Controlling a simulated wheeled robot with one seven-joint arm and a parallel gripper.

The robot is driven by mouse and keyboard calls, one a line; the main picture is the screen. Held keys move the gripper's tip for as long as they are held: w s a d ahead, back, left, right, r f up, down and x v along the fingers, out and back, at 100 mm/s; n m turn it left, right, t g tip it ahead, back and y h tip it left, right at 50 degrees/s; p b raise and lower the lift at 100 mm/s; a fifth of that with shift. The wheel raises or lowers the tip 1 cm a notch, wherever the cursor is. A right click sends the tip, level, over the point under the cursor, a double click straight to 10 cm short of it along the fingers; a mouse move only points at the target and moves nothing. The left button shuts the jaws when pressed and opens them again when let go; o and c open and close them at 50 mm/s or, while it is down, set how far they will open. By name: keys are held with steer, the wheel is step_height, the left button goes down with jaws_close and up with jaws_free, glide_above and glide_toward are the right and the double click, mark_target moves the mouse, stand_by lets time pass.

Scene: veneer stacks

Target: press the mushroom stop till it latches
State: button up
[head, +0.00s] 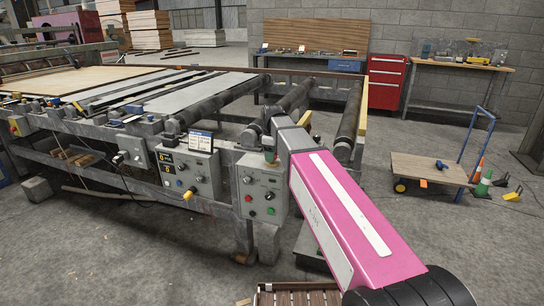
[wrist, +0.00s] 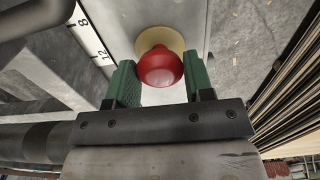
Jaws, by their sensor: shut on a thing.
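The mushroom stop (wrist: 161,68) is a round red knob on a pale yellow collar, mounted on a grey metal face. In the wrist view it sits between the two green fingers of my gripper (wrist: 160,72). The fingers touch it on both sides, so my gripper is shut on it. My arm hides the mushroom stop there. I cannot tell how far the knob is pressed in.
The control box carries several small buttons, and another grey control panel (head: 186,172) stands to its left. A roller conveyor (head: 215,92) runs behind. A white ruler strip (wrist: 92,35) lies close to my left finger. A wooden cart (head: 428,168) and cones are at right; the floor between is clear.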

steer(key=shift+f, duration=0.2)
steer(key=o, duration=1)
steer(key=shift+f, duration=0.1)
steer(key=shift+r, duration=3.55)
steer(key=shift+s, duration=0.1)
